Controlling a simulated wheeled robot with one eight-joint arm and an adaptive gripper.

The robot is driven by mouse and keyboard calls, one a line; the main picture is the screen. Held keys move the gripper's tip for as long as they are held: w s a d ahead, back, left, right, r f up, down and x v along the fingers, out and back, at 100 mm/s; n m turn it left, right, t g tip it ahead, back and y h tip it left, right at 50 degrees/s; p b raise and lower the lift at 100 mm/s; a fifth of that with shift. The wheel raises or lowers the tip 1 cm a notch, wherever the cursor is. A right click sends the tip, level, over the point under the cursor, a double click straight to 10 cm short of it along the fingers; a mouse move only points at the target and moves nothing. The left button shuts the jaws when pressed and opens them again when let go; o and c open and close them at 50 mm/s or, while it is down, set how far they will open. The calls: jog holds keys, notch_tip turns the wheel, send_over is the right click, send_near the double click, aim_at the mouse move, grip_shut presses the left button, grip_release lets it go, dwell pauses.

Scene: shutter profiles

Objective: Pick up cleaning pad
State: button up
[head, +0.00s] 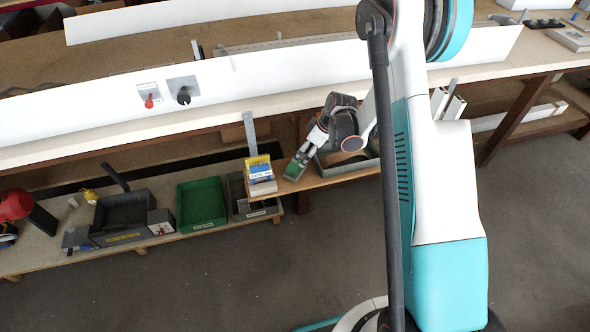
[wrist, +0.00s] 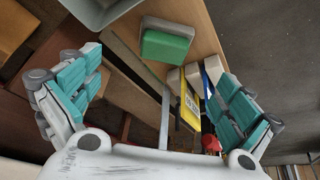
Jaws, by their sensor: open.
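The cleaning pad, a green block with a darker green-grey layer, lies on a wooden shelf (wrist: 200,30) in the wrist view; its green face (wrist: 166,47) is toward the camera. In the head view a small green block (head: 295,169) that looks like the same pad sits at the end of my gripper (head: 302,155). In the wrist view my gripper (wrist: 163,75) is open, with its teal fingers wide apart to the left and right. The pad lies ahead, between their lines, and neither finger visibly touches it.
Yellow and blue boxes (head: 260,170) stand beside the pad, close to my right finger in the wrist view. An upright metal strip (head: 250,133) rises behind them. A grey bin (wrist: 95,12) is on the other side. Green (head: 201,203) and dark trays stand farther left.

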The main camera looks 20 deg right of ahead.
aim_at(295, 165)
jog(key=b+x, duration=0.2)
jog(key=x, duration=0.4)
jog(key=shift+w+a+f, duration=0.1)
jog(key=shift+f, duration=0.3)
jog(key=shift+a+b+x, duration=0.15)
jog(key=shift+b+x, duration=0.55)
jog(key=shift+x, duration=0.65)
jog(key=shift+a+b+x, duration=0.15)
jog(key=shift+b+x, duration=0.55)
jog(key=shift+x, duration=0.6)
jog(key=shift+r, duration=0.1)
jog(key=c, duration=1.3)
jog(key=shift+o, duration=0.2)
jog(key=shift+r, duration=0.1)
notch_tip(295, 165, up, 20)
jog(key=p, duration=0.7)
